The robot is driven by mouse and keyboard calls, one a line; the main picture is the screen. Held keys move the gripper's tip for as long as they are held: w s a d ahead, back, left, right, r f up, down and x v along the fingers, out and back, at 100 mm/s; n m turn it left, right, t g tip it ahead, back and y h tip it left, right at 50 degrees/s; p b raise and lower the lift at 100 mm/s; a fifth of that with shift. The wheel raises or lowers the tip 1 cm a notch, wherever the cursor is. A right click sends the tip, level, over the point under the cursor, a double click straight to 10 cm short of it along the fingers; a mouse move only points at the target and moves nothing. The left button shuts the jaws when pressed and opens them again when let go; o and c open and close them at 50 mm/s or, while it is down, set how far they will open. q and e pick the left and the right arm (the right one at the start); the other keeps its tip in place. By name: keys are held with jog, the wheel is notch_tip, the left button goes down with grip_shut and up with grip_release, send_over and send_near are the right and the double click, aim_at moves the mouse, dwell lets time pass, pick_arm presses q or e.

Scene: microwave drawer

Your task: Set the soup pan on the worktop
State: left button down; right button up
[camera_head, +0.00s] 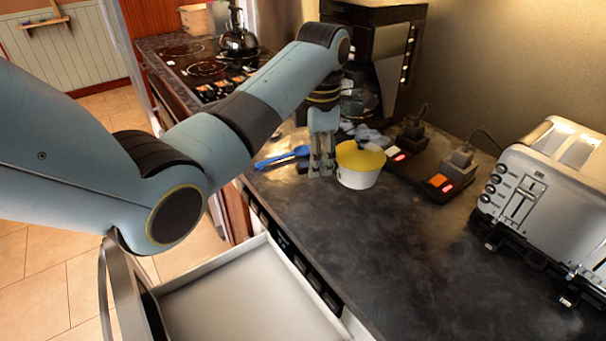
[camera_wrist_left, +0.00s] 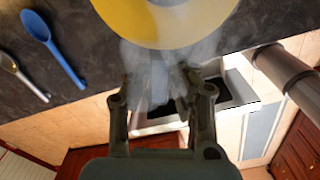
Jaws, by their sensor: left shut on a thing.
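The soup pan (camera_head: 358,180) is a white, round pan with a yellow top, at the worktop's left edge in the head view. Its yellow top (camera_wrist_left: 165,18) fills the upper middle of the left wrist view. My left gripper (camera_head: 322,168) points down at the pan's left side and is shut on it, seemingly by a pale, blurred part between the fingers (camera_wrist_left: 160,85). The pan looks upright at the dark worktop (camera_head: 400,250); I cannot tell whether its base touches. My right gripper is out of view.
A blue spoon (camera_head: 283,157) lies left of the gripper. A toaster (camera_head: 545,185) stands at right. An open drawer (camera_head: 250,300) juts out below. The front worktop is clear.

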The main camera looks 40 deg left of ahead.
pick_arm(q)
jog(key=a+f, duration=0.2)
jog(key=f, duration=0.1)
jog(key=a+f, duration=0.3)
jog(key=shift+a+f+p, duration=0.2)
jog(key=shift+f+p, duration=0.05)
jog(key=shift+p, duration=0.15)
jog(key=shift+f, duration=0.35)
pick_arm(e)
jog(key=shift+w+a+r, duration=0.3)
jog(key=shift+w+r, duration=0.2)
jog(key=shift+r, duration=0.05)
pick_arm(q)
jog(key=shift+f, duration=0.15)
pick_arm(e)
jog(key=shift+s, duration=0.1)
pick_arm(q)
jog(key=c, duration=1.1)
grip_release()
jog(key=shift+c, duration=0.2)
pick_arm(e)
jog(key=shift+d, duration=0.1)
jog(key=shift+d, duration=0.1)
